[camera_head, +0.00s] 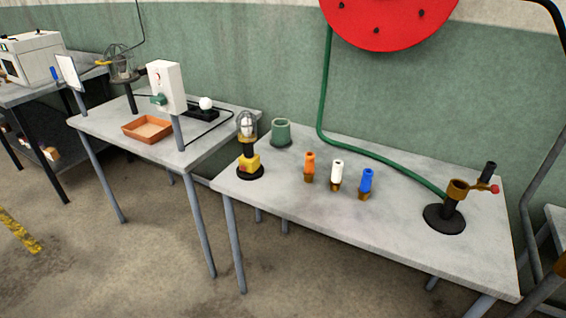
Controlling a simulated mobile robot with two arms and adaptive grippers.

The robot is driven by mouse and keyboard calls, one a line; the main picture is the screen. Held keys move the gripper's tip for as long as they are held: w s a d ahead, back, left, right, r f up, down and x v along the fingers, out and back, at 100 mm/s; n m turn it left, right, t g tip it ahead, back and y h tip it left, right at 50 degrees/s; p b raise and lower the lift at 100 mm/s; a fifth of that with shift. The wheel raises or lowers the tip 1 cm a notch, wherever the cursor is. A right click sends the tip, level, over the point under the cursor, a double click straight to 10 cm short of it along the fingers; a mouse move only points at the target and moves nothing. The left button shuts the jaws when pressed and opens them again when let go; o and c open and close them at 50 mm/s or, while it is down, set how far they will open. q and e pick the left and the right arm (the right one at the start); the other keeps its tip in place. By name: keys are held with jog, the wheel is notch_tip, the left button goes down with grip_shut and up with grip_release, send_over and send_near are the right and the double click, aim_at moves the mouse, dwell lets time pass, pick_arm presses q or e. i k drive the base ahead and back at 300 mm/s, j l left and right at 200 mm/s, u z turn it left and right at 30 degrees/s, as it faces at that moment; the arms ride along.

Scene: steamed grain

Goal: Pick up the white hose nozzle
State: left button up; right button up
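The white hose nozzle (337,172) stands upright on the right-hand grey table (300,212). It has a white upper part and a brass-coloured lower end. It is between an orange nozzle (310,163) on its left and a blue nozzle (367,181) on its right, with small gaps between them. Nothing touches or covers it. Neither of my grippers can be seen in the head view.
A black-based stand with a brass fitting (457,190) joins a green hose (370,153) at right. Another table holds an orange tray (148,129). The front table surface is clear.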

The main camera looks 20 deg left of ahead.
aim_at(335, 182)
jog(key=i+l+u, duration=0.3)
jog(key=i, duration=0.3)
jog(key=i+l+u, duration=0.35)
jog(key=i, duration=0.25)
jog(key=l, duration=0.1)
